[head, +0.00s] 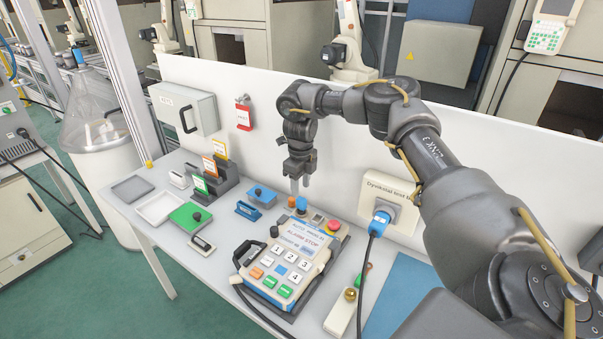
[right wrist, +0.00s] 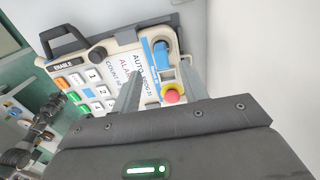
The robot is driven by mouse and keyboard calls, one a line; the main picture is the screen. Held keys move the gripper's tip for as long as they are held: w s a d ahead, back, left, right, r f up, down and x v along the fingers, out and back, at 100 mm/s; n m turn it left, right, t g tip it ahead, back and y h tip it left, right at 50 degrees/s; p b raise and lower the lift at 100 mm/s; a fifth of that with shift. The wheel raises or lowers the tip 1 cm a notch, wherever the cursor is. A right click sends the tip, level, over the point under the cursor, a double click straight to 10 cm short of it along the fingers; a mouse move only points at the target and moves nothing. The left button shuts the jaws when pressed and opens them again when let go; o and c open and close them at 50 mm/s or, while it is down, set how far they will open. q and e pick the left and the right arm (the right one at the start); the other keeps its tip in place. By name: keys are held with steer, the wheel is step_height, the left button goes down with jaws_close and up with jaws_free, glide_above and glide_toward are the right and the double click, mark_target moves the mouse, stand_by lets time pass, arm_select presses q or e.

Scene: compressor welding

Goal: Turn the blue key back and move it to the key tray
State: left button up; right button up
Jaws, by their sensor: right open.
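A blue key (head: 301,204) stands at the top edge of the teach pendant (head: 287,258), beside an orange knob. My right gripper (head: 298,187) points down just above the blue key, open, with nothing seen between its fingers. In the right wrist view the open fingers (right wrist: 160,90) reach over the pendant's top end, with a blue piece (right wrist: 161,54) and the red stop button (right wrist: 172,96) between or near them. I cannot tell whether the fingers touch the key. Shallow grey (head: 132,189) and white (head: 160,207) trays lie at the left; which is the key tray is unclear. My left gripper is out of view.
A card rack (head: 222,181), a blue block (head: 261,195) and a green plate (head: 190,217) stand left of the pendant. A white panel (head: 262,112) rises behind the table. A box with a blue plug (head: 381,217) and cable stands at the right.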

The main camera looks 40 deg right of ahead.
mark_target(301, 199)
step_height(301, 199, down, 5)
steer(key=shift+d+f+p, duration=0.15)
steer(key=shift+f+p, duration=0.05)
steer(key=shift+p, duration=0.4)
steer(key=shift+f, duration=0.65)
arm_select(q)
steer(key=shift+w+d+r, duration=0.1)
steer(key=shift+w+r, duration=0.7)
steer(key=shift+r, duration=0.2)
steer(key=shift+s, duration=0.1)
arm_select(e)
steer(key=shift+c, duration=0.4)
jaws_close()
steer(key=c, duration=0.7)
jaws_free()
jaws_close()
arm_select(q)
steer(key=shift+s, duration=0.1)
